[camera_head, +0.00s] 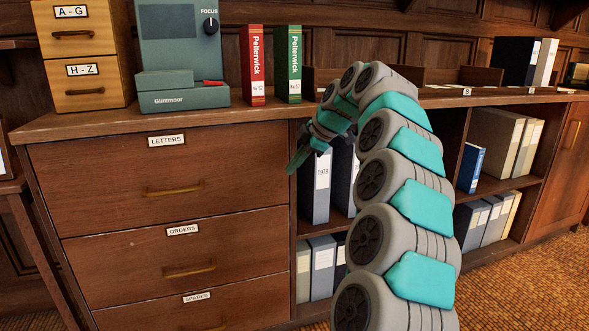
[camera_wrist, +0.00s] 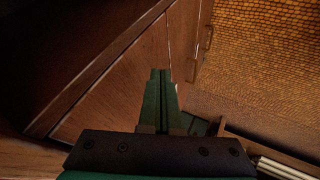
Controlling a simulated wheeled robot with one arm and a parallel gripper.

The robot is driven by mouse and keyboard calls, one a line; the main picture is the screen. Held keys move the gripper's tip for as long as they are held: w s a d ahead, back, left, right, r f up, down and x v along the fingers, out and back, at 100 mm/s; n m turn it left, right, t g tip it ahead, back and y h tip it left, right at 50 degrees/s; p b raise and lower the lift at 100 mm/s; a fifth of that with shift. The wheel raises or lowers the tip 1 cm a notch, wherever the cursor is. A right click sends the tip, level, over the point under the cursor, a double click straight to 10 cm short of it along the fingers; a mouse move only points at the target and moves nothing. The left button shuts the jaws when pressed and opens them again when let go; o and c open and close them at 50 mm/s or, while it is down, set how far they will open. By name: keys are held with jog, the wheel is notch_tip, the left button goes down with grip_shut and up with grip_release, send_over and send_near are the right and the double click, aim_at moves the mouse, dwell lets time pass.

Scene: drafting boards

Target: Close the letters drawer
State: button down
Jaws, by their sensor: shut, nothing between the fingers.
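The letters drawer (camera_head: 105,180) is the top drawer of the wooden cabinet in the head view, with a "LETTERS" label and a brass handle (camera_head: 173,189). Its front looks about flush with the fronts below, and no open inside shows. A small gap cannot be ruled out. My gripper (camera_head: 291,169) is at the drawer's right edge, in front of the open shelves, fingers pointing down and left. In the wrist view its green fingers (camera_wrist: 160,77) are together and empty, over dark wooden fronts. Contact with the drawer cannot be told.
The orders drawer (camera_head: 120,255) and the spares drawer (camera_head: 150,315) lie below. Binders (camera_head: 316,190) fill the shelves behind my gripper. File boxes (camera_head: 76,30), a grey-green machine (camera_head: 182,55) and two books (camera_head: 254,65) stand on top. Open floor (camera_head: 530,285) shows at right.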

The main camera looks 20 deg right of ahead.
jog(key=v, duration=0.9)
jog(key=shift+r+p, duration=0.25)
jog(key=shift+p, duration=0.15)
jog(key=shift+s, duration=0.2)
jog(key=s+a+f+m+g+p, duration=0.1)
jog(key=s+a+f+m+g, duration=0.15)
jog(key=s+a, duration=0.55)
jog(key=s+a+f+m+g, duration=0.2)
jog(key=s+a+f+m, duration=0.2)
jog(key=s+a, duration=0.4)
jog(key=s+d+f+m+g+h, duration=0.1)
jog(key=s+f+m, duration=0.2)
jog(key=s+f, duration=0.3)
jog(key=s+f+m+g+h+p, duration=0.1)
jog(key=s+f+m, duration=0.3)
jog(key=s, duration=0.9)
jog(key=s+d+f+m+g+h, duration=0.1)
jog(key=s+f+m+h, duration=0.1)
jog(key=s+f, duration=0.6)
jog(key=shift+s+d+f+m+h+p, duration=0.3)
jog(key=shift+s+d+f+m+p, duration=0.1)
jog(key=shift+s+m, duration=0.35)
